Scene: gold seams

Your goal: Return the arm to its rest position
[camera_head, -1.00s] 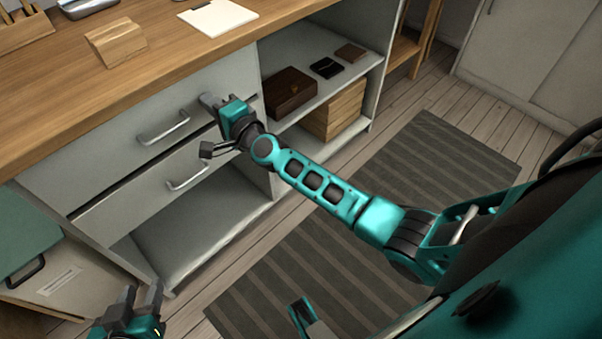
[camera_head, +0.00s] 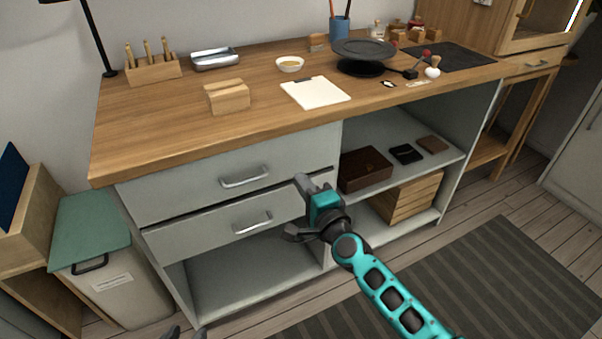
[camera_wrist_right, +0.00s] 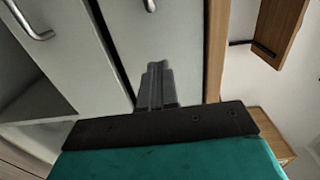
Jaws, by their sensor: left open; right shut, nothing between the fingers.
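My right gripper (camera_head: 304,184) is shut and empty, at the end of the outstretched teal arm, in front of the right end of the grey drawers. In the right wrist view its fingers (camera_wrist_right: 157,88) are together, with the drawer fronts behind them. The upper drawer (camera_head: 292,165) and lower drawer (camera_head: 195,238) have metal handles, and a dark gap runs between them. I cannot tell whether the fingers touch the cabinet. Only the fingertips of my left gripper (camera_head: 186,333) show at the bottom edge, apart and empty.
The wooden worktop (camera_head: 200,130) overhangs the drawers. A brown box (camera_head: 364,170) and a wooden crate (camera_head: 405,199) occupy the open shelves at right. A lidded bin (camera_head: 115,285) stands at left. The striped rug (camera_head: 500,285) is clear at right.

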